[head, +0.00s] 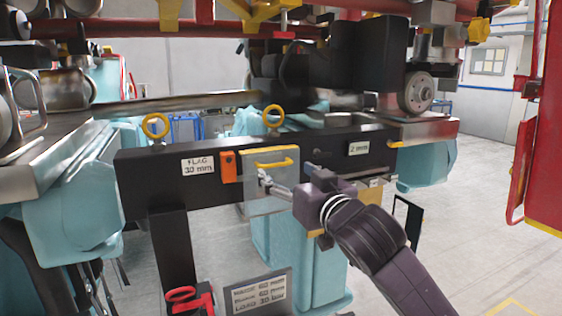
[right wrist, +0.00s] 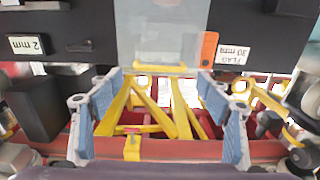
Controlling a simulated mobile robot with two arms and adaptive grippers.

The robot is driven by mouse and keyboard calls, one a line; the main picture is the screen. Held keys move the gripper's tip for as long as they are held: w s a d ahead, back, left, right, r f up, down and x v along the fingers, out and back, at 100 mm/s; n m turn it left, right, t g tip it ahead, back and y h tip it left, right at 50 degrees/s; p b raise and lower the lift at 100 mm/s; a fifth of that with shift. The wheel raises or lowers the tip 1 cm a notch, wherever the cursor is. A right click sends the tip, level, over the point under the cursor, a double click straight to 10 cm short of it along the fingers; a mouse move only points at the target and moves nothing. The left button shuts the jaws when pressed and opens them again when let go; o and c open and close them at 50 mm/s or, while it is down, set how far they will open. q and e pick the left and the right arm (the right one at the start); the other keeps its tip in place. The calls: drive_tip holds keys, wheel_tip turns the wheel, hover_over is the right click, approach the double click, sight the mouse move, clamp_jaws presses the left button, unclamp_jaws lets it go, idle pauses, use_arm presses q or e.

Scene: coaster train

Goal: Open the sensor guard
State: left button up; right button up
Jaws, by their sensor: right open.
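The sensor guard is a pale, see-through plate (head: 270,192) on the front of a black beam (head: 320,152), with a yellow handle (head: 277,163) along its top. An orange block (head: 228,166) sits just left of it. In the right wrist view the guard (right wrist: 160,30) hangs in from the top, and its yellow handle (right wrist: 160,69) lies across between the fingertips. Contact cannot be told. My left gripper is not in view.
Labels reading 30 mm (head: 198,166) and 2 mm (head: 358,148) are on the beam. Two yellow eyebolts (head: 155,126) stand on top. A sign (head: 258,296) and red clamp (head: 188,299) are below. A red frame (head: 545,150) stands at right.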

sight(277, 166)
drive_tip(key=p+x, duration=0.1)
drive_tip(key=x, duration=0.3)
drive_tip(key=shift+s+a, duration=0.1)
drive_tip(key=shift+w+a, duration=0.1)
drive_tip(key=shift+w, duration=0.3)
